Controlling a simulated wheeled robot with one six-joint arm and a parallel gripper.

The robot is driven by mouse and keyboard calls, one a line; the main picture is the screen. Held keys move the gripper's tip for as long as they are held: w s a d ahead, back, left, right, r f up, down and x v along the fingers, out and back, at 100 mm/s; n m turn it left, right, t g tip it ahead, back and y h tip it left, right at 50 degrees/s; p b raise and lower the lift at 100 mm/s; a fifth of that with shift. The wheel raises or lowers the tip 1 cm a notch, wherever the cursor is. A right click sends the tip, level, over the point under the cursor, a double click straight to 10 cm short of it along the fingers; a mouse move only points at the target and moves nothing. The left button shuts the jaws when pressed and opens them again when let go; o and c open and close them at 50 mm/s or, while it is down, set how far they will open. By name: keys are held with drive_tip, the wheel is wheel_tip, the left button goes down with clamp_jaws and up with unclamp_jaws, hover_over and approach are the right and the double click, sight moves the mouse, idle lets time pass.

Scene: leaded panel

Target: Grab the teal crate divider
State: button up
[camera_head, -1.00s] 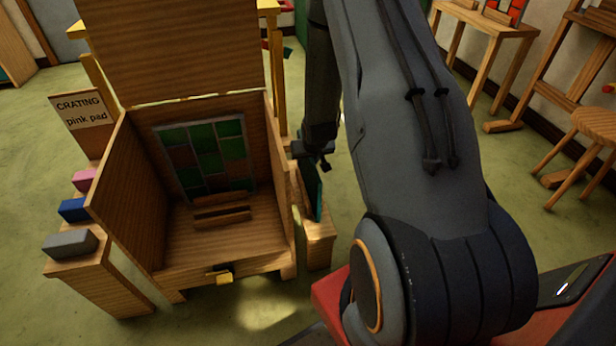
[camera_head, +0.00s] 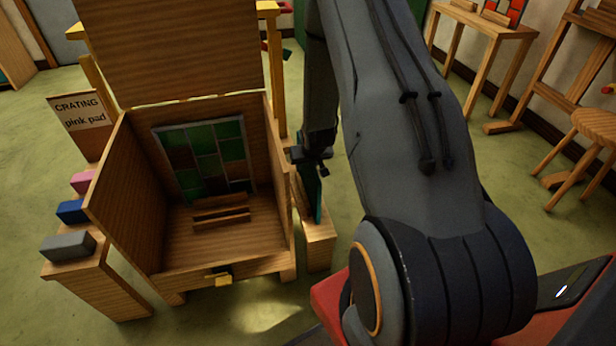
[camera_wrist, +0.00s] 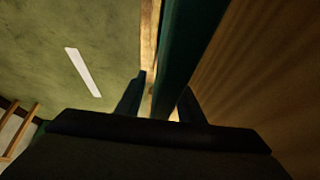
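The teal divider (camera_head: 319,206) is a thin upright panel on the wooden stand just right of the open crate (camera_head: 130,210). Its upper part is partly hidden by my gripper (camera_head: 313,164) in the head view. In the wrist view, the divider (camera_wrist: 190,40) runs down between the two dark fingers of my gripper (camera_wrist: 162,98). A gap shows between the left finger and the divider. The right finger is close to the divider; I cannot tell if it touches. My gripper is open around the divider.
The crate's wooden side wall stands close to my gripper. A leaded panel (camera_head: 205,160) with green and brown panes leans inside the crate. Pink (camera_head: 84,181), blue (camera_head: 73,211) and grey (camera_head: 68,246) blocks sit on the left stand.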

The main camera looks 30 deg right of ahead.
clamp_jaws()
drive_tip(key=shift+r, duration=0.1)
idle(0.3)
